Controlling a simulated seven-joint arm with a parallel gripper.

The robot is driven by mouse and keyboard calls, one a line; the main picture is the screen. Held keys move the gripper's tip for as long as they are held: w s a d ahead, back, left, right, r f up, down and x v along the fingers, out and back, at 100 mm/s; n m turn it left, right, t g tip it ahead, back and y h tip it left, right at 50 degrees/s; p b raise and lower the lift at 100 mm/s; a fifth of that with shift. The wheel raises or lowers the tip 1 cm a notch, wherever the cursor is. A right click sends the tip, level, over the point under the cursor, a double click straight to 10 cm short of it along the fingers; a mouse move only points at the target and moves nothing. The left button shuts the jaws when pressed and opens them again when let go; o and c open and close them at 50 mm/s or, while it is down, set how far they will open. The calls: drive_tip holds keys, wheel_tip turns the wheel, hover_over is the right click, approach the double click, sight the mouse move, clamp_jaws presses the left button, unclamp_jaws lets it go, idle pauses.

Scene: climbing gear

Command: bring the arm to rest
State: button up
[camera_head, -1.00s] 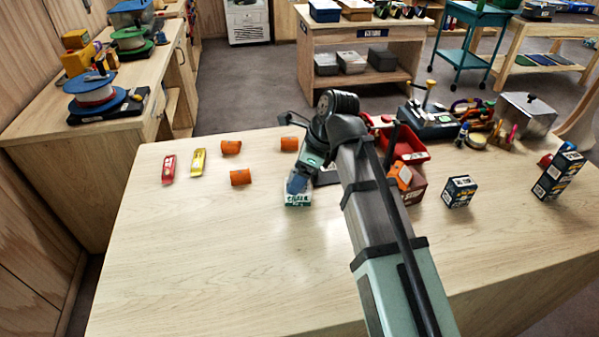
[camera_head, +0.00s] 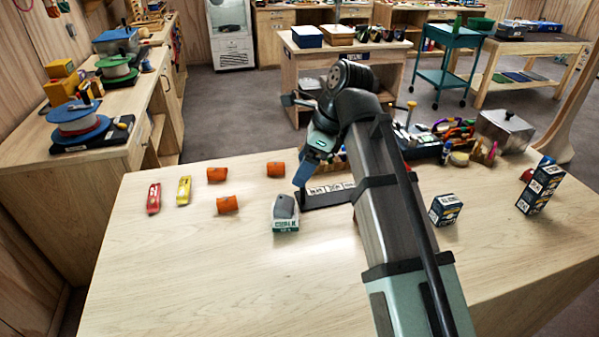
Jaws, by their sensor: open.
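My gripper (camera_head: 303,174) hangs at the end of my bent arm, over the far middle part of the table, pointing down. Its blue fingertip end shows, and the jaws are open with nothing seen between them. It is above and behind a small white and green box (camera_head: 286,226) with a grey object (camera_head: 284,206) in it, and is apart from both. My arm crosses the right half of the table and hides part of what lies behind it.
Several orange cylinders (camera_head: 228,204), a yellow item (camera_head: 184,190) and a red item (camera_head: 154,198) lie at the left. A dark sign (camera_head: 328,194) is close to my gripper. Dark boxes (camera_head: 445,209) stand at the right. The table's front left (camera_head: 190,280) is clear.

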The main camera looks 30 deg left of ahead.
drive_tip(key=shift+d+r, duration=0.1)
drive_tip(key=shift+r, duration=0.1)
idle(0.5)
